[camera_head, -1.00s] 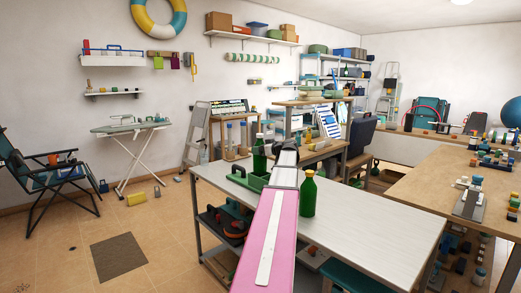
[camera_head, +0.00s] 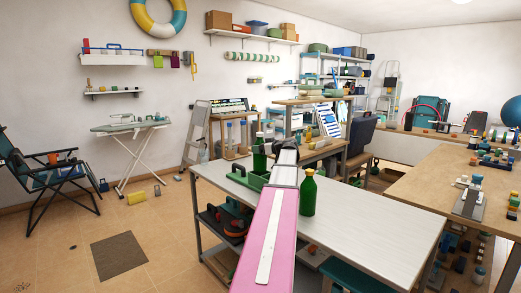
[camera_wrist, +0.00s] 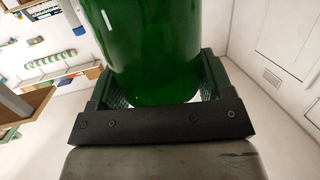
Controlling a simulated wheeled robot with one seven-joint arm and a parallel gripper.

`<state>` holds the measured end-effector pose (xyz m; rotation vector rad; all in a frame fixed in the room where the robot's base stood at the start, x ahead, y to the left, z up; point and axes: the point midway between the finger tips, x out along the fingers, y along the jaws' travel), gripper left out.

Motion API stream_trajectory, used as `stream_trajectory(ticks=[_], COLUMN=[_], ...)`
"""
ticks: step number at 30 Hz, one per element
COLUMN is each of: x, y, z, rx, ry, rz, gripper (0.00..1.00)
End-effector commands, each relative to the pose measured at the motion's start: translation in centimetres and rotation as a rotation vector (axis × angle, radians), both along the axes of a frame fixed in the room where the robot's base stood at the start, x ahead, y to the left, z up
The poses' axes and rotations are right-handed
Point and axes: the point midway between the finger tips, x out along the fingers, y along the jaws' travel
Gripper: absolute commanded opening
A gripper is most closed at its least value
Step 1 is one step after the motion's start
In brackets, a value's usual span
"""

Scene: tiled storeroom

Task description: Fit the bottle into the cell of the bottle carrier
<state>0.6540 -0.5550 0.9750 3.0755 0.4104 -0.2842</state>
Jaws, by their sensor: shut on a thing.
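My gripper (camera_wrist: 158,92) is shut on a green bottle (camera_wrist: 155,45) in the wrist view, with one dark jaw on each side of it. In the head view my arm hides the gripper. A green bottle (camera_head: 259,157) shows there just left of the arm's far end, at the green bottle carrier (camera_head: 256,182); I cannot tell whether it is the held one or whether it is inside a cell. The carrier sits near the white table's far left end, partly hidden by the arm. Another green bottle (camera_head: 308,196) stands upright on the table, right of the arm.
The white table (camera_head: 370,215) is mostly clear to the right of the standing bottle. Dark items (camera_head: 228,220) lie on its lower shelf. A wooden table (camera_head: 440,165) with several small objects stands at the right. Behind is a small wooden stand (camera_head: 235,153).

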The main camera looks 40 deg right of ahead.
Motion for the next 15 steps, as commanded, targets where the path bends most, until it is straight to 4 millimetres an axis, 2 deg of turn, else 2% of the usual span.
stream_trajectory(ticks=[15], x=[0.01], y=[0.00], z=[-0.60], rx=[0.001], ry=[-0.001], rz=[0.000], gripper=[0.18])
